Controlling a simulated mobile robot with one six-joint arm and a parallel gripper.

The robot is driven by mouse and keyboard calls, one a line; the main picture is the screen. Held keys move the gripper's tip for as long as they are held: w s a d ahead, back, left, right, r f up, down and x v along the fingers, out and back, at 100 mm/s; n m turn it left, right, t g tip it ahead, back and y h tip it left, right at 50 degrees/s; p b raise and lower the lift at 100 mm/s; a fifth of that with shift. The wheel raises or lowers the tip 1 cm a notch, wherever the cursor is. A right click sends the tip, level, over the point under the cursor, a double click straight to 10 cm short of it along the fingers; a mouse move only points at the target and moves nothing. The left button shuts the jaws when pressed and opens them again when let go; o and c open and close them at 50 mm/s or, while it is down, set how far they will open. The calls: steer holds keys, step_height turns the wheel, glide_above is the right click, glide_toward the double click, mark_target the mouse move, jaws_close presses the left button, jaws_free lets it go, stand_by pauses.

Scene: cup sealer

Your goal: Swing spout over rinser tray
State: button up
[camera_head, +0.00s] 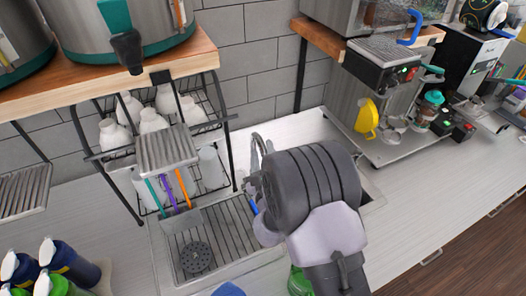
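The metal spout (259,143) rises as a thin curved tube behind my arm, in the middle of the view. Its base and lower part are hidden by the arm. The rinser tray (225,222) is a slatted metal drain set in the counter left of my arm, with a round dark rinser (196,257) near its front left. My dark grey and white arm fills the centre and hides most of my gripper (255,190), which appears close beside the spout. Its fingers cannot be made out clearly, nor whether they touch the spout. A small blue piece shows beside the arm.
A wire rack (97,157) with white bottles hangs above the tray's back left, with a small slatted drip tray (166,150) under a dispenser tap. Bottles with white caps (62,262) stand at front left. An espresso machine (385,75) stands at back right.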

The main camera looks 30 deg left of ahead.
steer(key=shift+d, duration=0.1)
steer(key=b+v, duration=0.3)
steer(key=v, duration=1.4)
steer(key=shift+s+d, duration=0.1)
